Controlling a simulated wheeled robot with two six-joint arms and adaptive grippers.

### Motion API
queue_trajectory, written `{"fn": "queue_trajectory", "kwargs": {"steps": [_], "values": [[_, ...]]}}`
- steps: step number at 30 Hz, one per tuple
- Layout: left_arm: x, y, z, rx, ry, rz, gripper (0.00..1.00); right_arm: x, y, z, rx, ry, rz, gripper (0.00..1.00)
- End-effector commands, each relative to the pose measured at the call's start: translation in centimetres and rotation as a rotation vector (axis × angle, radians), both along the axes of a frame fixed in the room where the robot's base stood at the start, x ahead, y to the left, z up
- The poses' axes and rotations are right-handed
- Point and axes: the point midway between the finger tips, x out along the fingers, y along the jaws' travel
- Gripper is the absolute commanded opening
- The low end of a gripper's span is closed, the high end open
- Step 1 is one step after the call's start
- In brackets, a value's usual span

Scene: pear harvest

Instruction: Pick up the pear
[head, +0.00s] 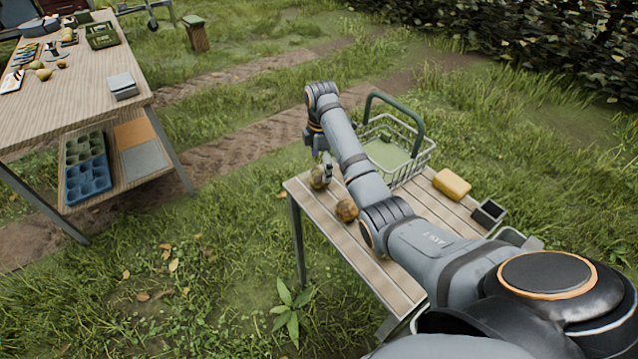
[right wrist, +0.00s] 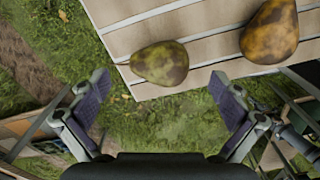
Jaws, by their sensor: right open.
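A green, brown-speckled pear (right wrist: 160,63) lies on its side near the edge of the slatted wooden table in the right wrist view. In the head view this pear (head: 317,180) is at the table's far left corner, partly covered by my gripper. My right gripper (right wrist: 160,108) is open, with its two fingers apart and nothing between them; the pear lies just ahead of the fingertips. In the head view the right gripper (head: 326,165) is at the pear; whether it touches cannot be told. A second, orange-brown pear (right wrist: 270,32) lies to the right, also in the head view (head: 347,210). My left gripper is not in view.
A wire basket (head: 427,158) with a green handle stands behind my arm on the slatted table (head: 335,234). A yellow block (head: 452,184) and a small dark box (head: 488,214) lie to its right. A larger wooden table (head: 60,110) with trays stands at left; grass lies between.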

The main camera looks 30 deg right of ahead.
Motion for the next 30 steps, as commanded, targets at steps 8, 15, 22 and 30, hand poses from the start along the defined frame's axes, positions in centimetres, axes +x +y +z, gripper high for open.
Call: {"fn": "queue_trajectory", "kwargs": {"steps": [8,15,22,30], "values": [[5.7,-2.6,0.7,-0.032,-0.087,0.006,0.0,0.2,0.5,-2.2,0.001,0.002,0.001,1.0],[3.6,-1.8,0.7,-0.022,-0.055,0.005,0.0,0.4,0.6,-5.4,-0.001,-0.003,0.0,1.0],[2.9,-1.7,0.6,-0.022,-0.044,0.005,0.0,0.4,0.6,-5.5,-0.001,-0.005,0.0,0.99],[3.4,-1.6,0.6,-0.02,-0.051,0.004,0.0,0.4,0.6,-5.5,-0.001,-0.004,0.0,0.62]]}}
